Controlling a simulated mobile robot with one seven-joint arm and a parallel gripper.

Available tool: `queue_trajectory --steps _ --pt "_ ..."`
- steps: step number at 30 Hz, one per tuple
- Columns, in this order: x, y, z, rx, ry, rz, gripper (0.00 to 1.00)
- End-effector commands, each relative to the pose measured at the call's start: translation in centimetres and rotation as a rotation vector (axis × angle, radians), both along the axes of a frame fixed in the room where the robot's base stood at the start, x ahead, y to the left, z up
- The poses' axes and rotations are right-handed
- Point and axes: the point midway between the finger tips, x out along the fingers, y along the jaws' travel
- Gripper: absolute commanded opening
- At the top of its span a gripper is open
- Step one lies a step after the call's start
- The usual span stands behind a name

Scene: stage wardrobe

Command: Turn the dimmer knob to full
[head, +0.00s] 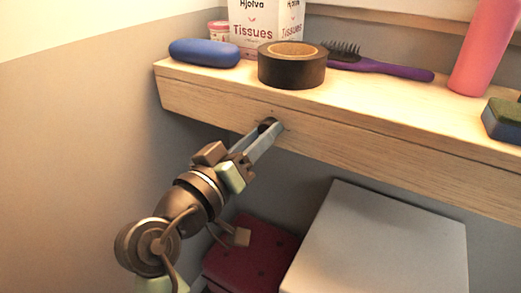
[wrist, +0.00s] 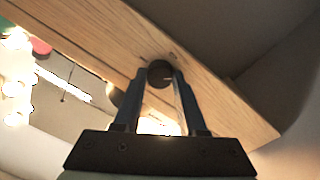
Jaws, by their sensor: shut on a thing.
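The dimmer knob (wrist: 160,72) is a small dark round knob on the front face of the wooden shelf. In the wrist view it sits between my two fingertips, and a short light mark shows on its face. In the head view the knob (head: 266,124) is partly hidden by my gripper. My gripper (head: 272,131) reaches up to the shelf front from below left and is shut on the knob. It also shows in the wrist view (wrist: 160,79), with a finger on each side of the knob.
On the shelf (head: 400,137) stand a blue case (head: 204,52), a tissue box (head: 262,22), a roll of dark tape (head: 291,70), a purple brush (head: 390,69), a pink bottle (head: 484,50) and a sponge (head: 503,121). Below are a white box (head: 385,240) and a dark red box (head: 250,255).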

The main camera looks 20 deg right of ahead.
Motion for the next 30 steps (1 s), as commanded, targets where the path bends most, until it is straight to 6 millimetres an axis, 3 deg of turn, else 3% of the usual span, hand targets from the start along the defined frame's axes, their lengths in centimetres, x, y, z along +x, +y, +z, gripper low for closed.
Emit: queue_trajectory --steps 18,30 --pt "0.02 0.07 -0.31 0.340 -0.433 -0.001 0.00" --pt "0.04 0.06 -0.08 0.454 -0.577 -0.001 0.00"
